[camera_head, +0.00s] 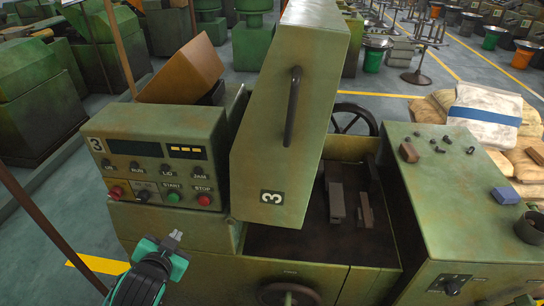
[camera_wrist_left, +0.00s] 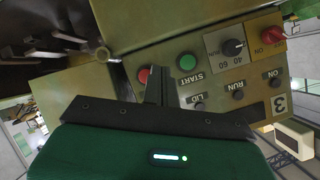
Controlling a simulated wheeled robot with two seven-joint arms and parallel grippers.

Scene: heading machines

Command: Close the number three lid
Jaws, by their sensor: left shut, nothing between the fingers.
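The number three lid (camera_head: 290,110) is a green metal cover marked 3, standing raised and tilted over the machine. A dark bar handle (camera_head: 292,106) runs along its face. The open bay (camera_head: 295,242) below it shows dark metal blocks inside. My left gripper (camera_head: 176,236) is shut and empty, in front of and below the control panel (camera_head: 150,150), left of the lid. In the left wrist view the gripper fingers (camera_wrist_left: 155,85) point toward the panel's red stop button (camera_wrist_left: 144,74) and green start button (camera_wrist_left: 188,62); contact cannot be told. My right gripper is not in view.
A green cabinet top (camera_head: 450,190) with small blocks lies right of the bay. A brown box (camera_head: 183,72) sits behind the panel. A handwheel (camera_head: 290,294) is at the machine's front. Sacks (camera_head: 485,115) are stacked at the right. Grey floor is clear at the left.

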